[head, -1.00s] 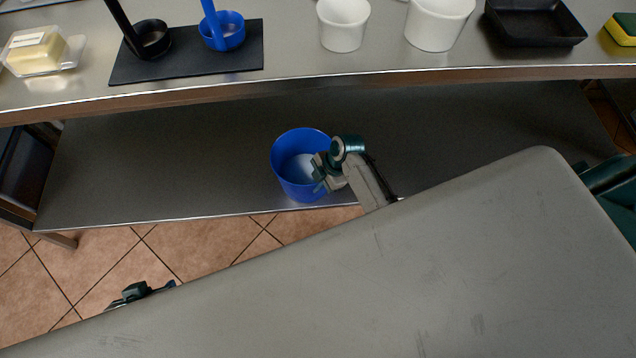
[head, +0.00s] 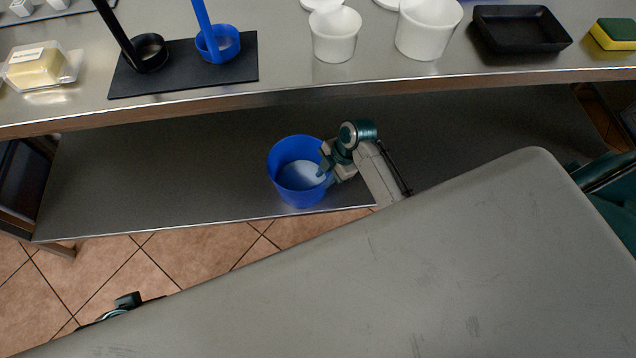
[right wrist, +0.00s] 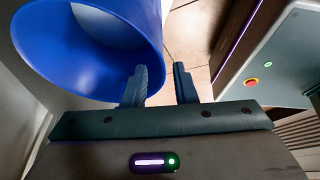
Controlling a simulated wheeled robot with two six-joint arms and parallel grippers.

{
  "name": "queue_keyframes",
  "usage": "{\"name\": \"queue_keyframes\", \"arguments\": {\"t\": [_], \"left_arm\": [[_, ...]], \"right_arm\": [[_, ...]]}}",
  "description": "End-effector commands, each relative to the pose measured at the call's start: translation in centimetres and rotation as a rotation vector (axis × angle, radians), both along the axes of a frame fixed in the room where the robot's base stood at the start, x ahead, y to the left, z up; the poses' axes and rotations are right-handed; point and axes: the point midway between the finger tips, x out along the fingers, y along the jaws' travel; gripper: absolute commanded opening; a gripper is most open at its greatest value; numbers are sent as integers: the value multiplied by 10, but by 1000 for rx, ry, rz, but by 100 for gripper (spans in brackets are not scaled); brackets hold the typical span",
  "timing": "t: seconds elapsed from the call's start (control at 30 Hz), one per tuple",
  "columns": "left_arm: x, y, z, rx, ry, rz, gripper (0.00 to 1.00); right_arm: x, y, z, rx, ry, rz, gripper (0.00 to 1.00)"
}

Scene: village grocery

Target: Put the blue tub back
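The blue tub (head: 285,185) stands upright on the lower steel shelf (head: 130,180), near its front edge. Its mouth faces up and something whitish shows inside. My right gripper (head: 324,167) is at the tub's right rim. In the right wrist view the tub (right wrist: 60,50) fills the upper left. The right gripper's fingers (right wrist: 160,84) are apart, with a gap and floor tiles showing between them. One finger overlaps the tub's rim; the other is clear of it. Of my left arm only a small dark part shows low at the left, mostly hidden, so its fingers cannot be made out.
The counter above (head: 290,85) holds a butter dish (head: 38,75), a black mat (head: 185,80) with black and blue cups, white tubs (head: 335,45), a black tray (head: 520,45) and a sponge (head: 610,42). The lower shelf is otherwise clear. A grey surface fills the foreground.

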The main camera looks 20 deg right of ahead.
Motion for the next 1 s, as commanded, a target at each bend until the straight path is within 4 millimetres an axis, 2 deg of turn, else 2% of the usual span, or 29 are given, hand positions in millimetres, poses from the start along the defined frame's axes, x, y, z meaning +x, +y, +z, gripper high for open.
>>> {"name": "queue_keyframes", "arguments": {"t": [0.03,0.2,0.57,0.67,0.77,0.87,1.0], "left_arm": [[-1,1,4,6,10,1,36],[-4,4,6,19,35,4,36],[-5,5,6,23,45,5,36],[-5,5,6,23,45,5,36],[-5,5,7,23,44,6,36],[-4,5,7,23,43,6,36],[-4,5,7,22,42,6,36]], "right_arm": [[0,-4,10,-2,-2,0,25],[-2,-12,29,-1,0,0,25],[-6,-15,34,-5,6,-22,25],[-22,-17,35,-29,28,-118,25],[-50,-21,40,-68,59,-308,25],[-84,-27,51,-103,82,-556,25],[-130,-37,78,-117,88,-923,25]]}}
